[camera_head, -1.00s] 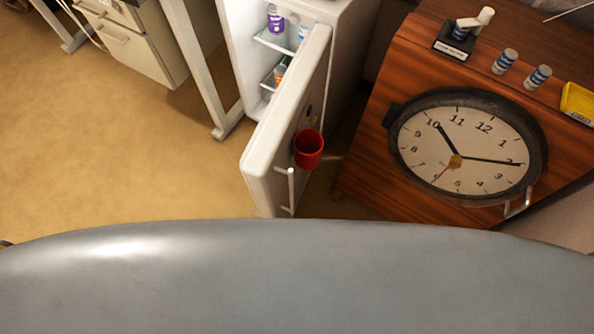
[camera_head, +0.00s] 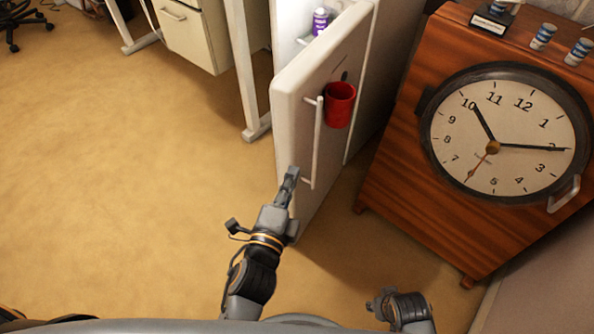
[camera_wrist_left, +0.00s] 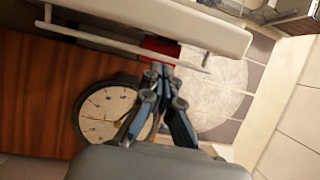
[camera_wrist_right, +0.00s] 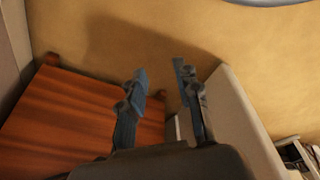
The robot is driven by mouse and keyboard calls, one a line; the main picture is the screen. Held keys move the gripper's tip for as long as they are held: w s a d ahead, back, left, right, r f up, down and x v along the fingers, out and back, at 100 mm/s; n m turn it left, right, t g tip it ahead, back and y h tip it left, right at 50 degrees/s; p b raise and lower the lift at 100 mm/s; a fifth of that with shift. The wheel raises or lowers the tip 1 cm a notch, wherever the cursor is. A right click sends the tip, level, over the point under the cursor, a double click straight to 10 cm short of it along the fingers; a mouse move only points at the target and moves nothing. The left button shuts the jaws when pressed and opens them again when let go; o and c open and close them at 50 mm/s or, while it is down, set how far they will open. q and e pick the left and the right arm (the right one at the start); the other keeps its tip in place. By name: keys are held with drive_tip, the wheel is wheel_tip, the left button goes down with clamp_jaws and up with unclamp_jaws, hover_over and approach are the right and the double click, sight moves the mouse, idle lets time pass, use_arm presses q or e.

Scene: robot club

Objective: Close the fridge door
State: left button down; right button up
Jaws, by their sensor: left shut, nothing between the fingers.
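The white fridge door (camera_head: 296,115) stands open, with a bar handle (camera_head: 318,145) and a red cup (camera_head: 339,105) on its outer face. Part of the fridge interior with a purple-labelled bottle (camera_head: 320,20) shows behind it. My left gripper (camera_head: 291,175) is shut and empty, in front of the door's lower part; whether it touches is unclear.
A wooden cabinet (camera_head: 390,170) with a large clock (camera_head: 500,135) stands right of the fridge. A white desk leg (camera_head: 245,70) and a drawer unit (camera_head: 185,35) are behind left. The tan floor (camera_head: 110,170) at left is clear.

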sight(303, 142)
use_arm(q)
drive_tip(key=x, duration=1)
drive_tip(key=shift+w+r, duration=0.1)
drive_tip(key=shift+w, duration=0.05)
